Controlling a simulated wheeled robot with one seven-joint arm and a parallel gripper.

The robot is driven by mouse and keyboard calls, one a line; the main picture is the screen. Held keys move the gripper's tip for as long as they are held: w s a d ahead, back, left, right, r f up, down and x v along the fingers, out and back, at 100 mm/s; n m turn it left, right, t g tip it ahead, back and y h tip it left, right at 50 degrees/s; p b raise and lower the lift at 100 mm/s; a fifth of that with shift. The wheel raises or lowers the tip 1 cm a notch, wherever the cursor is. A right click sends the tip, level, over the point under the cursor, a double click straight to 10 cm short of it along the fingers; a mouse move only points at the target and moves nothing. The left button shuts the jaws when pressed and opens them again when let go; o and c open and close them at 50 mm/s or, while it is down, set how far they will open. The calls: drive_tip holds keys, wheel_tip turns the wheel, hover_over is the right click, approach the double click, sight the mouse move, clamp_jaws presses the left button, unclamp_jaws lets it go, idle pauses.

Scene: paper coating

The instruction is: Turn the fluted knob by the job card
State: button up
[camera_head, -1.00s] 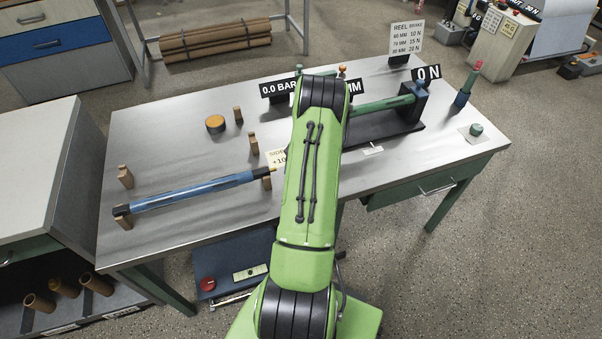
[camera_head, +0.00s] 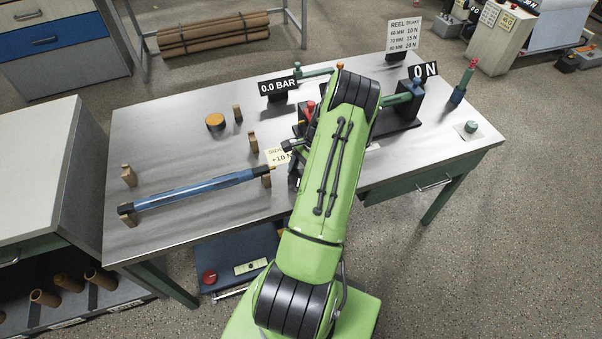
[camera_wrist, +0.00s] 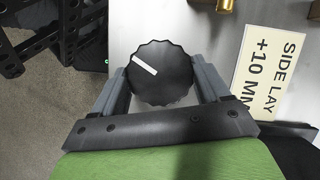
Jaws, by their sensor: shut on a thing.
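The fluted knob (camera_wrist: 160,88) is a black, scalloped disc with a white index line running toward its upper left in the wrist view. My gripper (camera_wrist: 161,72) has one finger on each side of the knob and is shut on it. The job card (camera_wrist: 268,72), reading SIDE LAY +10 MM, lies just right of the knob. In the head view the card (camera_head: 276,157) is partly covered by my arm, and I cannot clearly make out the knob there.
A blue roller (camera_head: 195,189) lies on wooden blocks at the bench's left front. A 0.0 BAR sign (camera_head: 279,87), a 0 N display (camera_head: 423,72) and a reel brake card (camera_head: 404,37) stand at the back. The bench's left back is mostly clear.

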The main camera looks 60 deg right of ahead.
idle(0.3)
drive_tip(key=o, duration=1)
drive_tip(key=shift+o, duration=0.2)
drive_tip(key=p+v, duration=0.3)
drive_tip(key=v, duration=1.2)
drive_tip(key=shift+r, duration=0.4)
drive_tip(key=shift+d, duration=0.1)
